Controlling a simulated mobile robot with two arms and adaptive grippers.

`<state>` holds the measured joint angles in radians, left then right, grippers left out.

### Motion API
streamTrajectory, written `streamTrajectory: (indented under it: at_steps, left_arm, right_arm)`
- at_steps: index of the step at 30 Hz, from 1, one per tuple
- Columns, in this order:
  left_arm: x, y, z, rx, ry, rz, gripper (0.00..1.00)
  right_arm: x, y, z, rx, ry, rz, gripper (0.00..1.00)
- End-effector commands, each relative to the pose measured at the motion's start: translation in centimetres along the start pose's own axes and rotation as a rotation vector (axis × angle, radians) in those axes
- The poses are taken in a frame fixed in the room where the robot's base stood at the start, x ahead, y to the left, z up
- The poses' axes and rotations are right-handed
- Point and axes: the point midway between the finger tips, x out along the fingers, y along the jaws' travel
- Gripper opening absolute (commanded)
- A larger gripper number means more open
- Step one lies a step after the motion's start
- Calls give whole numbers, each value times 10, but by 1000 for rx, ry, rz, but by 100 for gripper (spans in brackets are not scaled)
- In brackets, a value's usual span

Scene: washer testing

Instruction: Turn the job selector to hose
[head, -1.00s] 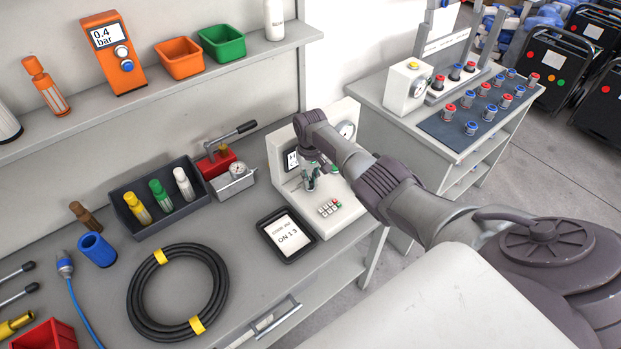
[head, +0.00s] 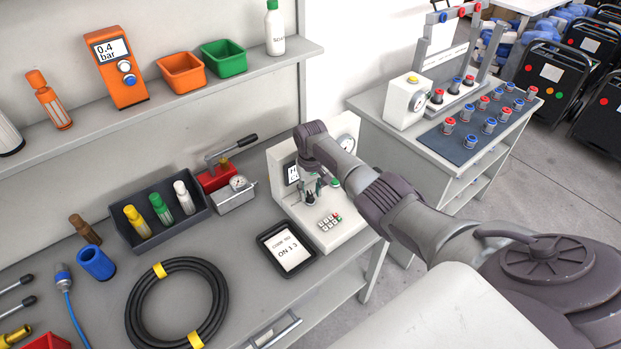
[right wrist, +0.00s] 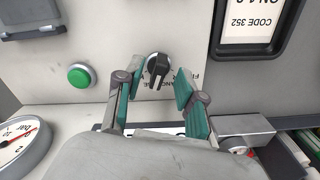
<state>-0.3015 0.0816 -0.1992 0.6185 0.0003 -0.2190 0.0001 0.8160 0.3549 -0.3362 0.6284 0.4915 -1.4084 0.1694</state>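The job selector is a small black knob (right wrist: 157,70) on the pale panel of the test console, in the right wrist view. Its grip bar stands close to upright in that picture. Printed labels beside it are partly hidden by the fingers. My right gripper (right wrist: 159,80) is open, with one teal-padded finger on each side of the knob and a gap to it on both sides. In the head view my right gripper (head: 311,188) points down over the white console (head: 338,226) and hides the knob. My left gripper is not in view.
A green button (right wrist: 81,76) and a round gauge (right wrist: 22,145) are near the left finger. A black-framed tablet (head: 286,249) reading "ON 1 3" lies beside the console. A red hand pump (head: 217,178) and a tray (head: 152,238) of nozzles stand left.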

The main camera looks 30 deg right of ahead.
Motion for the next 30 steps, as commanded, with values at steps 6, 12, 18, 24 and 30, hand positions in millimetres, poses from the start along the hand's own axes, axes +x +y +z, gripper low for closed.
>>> streamTrajectory:
  at_steps: [6,12,18,24,30]
  left_arm:
    - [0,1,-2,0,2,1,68]
    - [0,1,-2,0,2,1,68]
    - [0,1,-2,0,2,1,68]
    - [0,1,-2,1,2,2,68]
    - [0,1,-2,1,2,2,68]
  right_arm:
    - [-43,1,-1,-1,6,0,39]
    - [-84,0,-1,0,4,0,39]
    - [-106,0,0,0,1,1,39]
    - [-111,0,0,1,1,0,39]
    - [-111,0,0,1,1,0,39]
